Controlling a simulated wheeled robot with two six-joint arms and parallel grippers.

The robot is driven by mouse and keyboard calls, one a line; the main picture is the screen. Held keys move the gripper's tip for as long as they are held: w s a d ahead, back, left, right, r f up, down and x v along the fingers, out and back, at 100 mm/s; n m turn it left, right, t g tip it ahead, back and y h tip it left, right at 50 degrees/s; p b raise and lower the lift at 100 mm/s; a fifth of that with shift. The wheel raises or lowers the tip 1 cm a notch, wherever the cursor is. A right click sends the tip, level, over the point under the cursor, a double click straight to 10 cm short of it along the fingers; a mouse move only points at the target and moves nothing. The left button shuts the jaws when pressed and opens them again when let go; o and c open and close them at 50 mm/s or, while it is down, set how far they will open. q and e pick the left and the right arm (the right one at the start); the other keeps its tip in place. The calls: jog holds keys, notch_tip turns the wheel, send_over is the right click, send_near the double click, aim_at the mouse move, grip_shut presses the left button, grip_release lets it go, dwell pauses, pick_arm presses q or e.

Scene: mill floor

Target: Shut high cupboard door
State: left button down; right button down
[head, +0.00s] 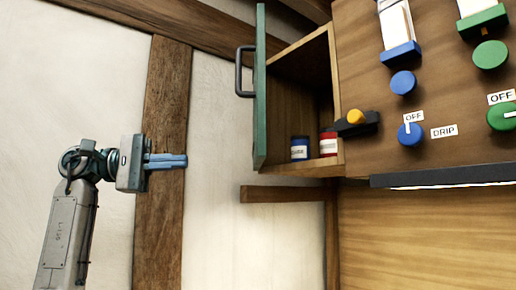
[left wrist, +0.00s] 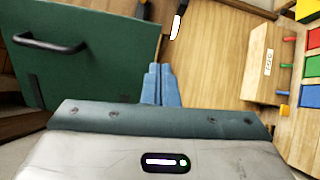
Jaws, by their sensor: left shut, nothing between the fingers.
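The high cupboard (head: 310,65) is a wooden box at the upper middle of the head view. Its green door (head: 261,90) stands open, swung out toward the left and seen nearly edge-on, with a dark handle (head: 241,72) on its outer face. In the left wrist view the green door (left wrist: 100,72) and its dark handle (left wrist: 48,43) fill the upper left. My left gripper (head: 184,161) is shut and empty, left of the door and lower than its handle, apart from it in the head view. Its blue fingers also show in the left wrist view (left wrist: 160,75). My right gripper is not in view.
A blue tin (head: 299,149) and a red tin (head: 328,144) stand inside the cupboard. A wooden panel with blue and green knobs (head: 410,134) is to its right. A wooden ledge (head: 285,194) is below. Pale wall with a timber post (head: 162,225) lies behind my left arm.

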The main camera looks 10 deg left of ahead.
pick_arm(q)
jog(key=w+d+r+m+p, duration=0.1)
jog(key=w+d+r+p, duration=0.1)
jog(key=d+p, duration=0.5)
jog(key=d, duration=0.6)
jog(key=shift+y, duration=0.4)
jog(key=shift+w+d, duration=0.1)
jog(key=shift+w, duration=0.05)
jog(key=shift+t, duration=0.4)
